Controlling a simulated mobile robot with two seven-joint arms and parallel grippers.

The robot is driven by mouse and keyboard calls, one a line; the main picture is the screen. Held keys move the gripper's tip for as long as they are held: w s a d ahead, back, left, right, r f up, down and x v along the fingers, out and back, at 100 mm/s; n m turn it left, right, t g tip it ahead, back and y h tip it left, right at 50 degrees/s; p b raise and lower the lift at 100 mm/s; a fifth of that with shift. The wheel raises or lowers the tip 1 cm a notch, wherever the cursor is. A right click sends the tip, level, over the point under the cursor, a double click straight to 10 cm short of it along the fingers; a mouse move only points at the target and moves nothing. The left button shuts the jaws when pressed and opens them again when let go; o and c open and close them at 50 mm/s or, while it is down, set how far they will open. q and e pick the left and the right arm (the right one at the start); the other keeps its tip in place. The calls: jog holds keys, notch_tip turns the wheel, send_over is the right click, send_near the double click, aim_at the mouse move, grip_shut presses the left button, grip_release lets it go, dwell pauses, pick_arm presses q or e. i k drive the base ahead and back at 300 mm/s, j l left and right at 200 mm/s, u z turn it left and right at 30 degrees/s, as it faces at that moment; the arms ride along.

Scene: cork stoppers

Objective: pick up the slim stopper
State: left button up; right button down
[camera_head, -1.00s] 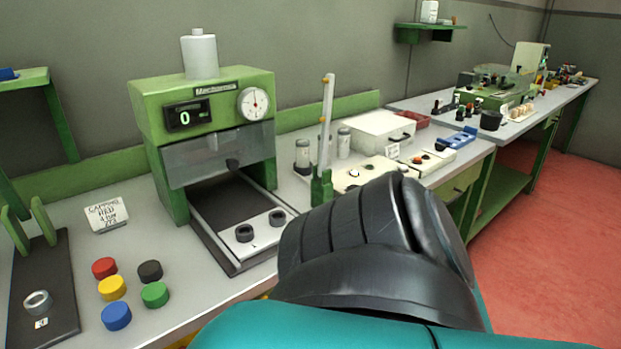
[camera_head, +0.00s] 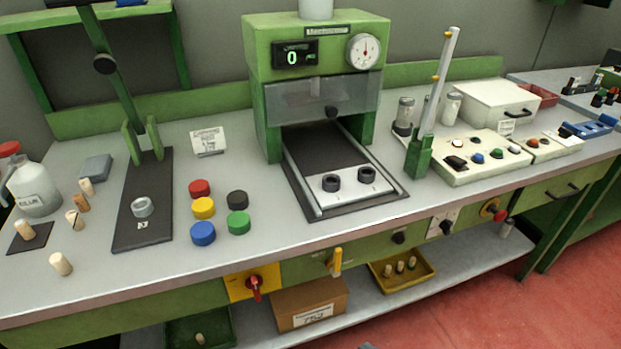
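Several cork stoppers stand or lie at the left end of the bench: a pale one at the back (camera_head: 86,187), a browner one (camera_head: 81,203) close to it, one with a dark mark (camera_head: 74,219), one on a small dark pad (camera_head: 25,230), and one near the front edge (camera_head: 60,264). They are small in view, and I cannot tell for sure which is the slim stopper. More stoppers stand in a yellow tray (camera_head: 432,274) on the lower shelf, and one (camera_head: 199,339) is in a green bin. Neither gripper is in view.
A glue bottle (camera_head: 35,190) and a grey block (camera_head: 96,167) stand near the stoppers. A dark fixture (camera_head: 150,195) holds a metal ring. Coloured caps (camera_head: 203,208) lie right of it. A green press (camera_head: 320,85) stands mid-bench.

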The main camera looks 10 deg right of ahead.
aim_at(25, 228)
jog(key=z, duration=0.7)
jog(key=u, duration=1.85)
